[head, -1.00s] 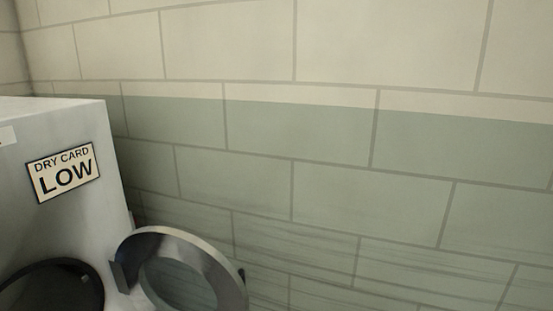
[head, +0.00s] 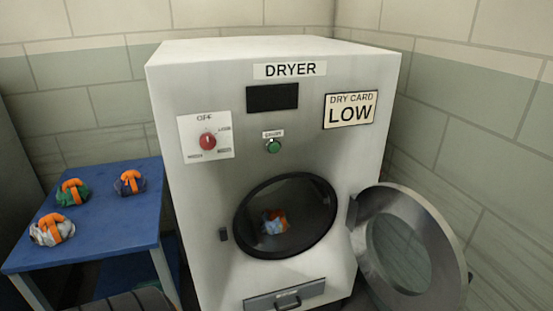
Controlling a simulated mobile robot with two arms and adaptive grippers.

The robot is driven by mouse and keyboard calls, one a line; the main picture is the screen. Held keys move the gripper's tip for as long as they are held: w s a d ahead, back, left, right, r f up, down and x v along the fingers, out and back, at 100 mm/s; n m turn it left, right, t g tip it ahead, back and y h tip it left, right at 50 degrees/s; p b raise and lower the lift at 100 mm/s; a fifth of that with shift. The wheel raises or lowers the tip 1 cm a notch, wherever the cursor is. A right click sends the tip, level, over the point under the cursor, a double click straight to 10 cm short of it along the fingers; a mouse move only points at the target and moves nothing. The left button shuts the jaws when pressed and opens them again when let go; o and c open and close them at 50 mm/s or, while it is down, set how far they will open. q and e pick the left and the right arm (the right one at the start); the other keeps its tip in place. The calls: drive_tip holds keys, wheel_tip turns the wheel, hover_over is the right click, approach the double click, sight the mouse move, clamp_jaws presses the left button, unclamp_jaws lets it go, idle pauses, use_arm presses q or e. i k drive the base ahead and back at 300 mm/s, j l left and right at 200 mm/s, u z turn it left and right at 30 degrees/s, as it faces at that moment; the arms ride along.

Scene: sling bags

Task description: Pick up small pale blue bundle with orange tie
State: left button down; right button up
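A small pale blue bundle with an orange tie (head: 272,222) lies inside the open drum of the white dryer (head: 190,255), seen through its round opening. Shadow inside the drum hides its finer detail. On the blue table (head: 95,222) at the left lie a green bundle (head: 66,199), a dark blue bundle (head: 136,188) and a whitish grey bundle (head: 42,236), each with an orange tie. Neither of my grippers shows in the head view.
The round dryer door (head: 452,255) stands swung open to the right. The dryer front has a red knob (head: 207,141), a green button (head: 274,146) and a low drawer handle (head: 288,301). A dark ribbed shape (head: 140,302), unclear what, crosses the bottom edge.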

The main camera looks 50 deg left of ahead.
sight(272, 222)
drive_tip(key=u, duration=1.6)
drive_tip(key=i+l+u, duration=0.15)
drive_tip(key=u, duration=0.2)
drive_tip(key=i+l+u, duration=0.15)
drive_tip(key=u, duration=0.25)
drive_tip(key=i+l+u, duration=0.1)
drive_tip(key=l+u, duration=0.25)
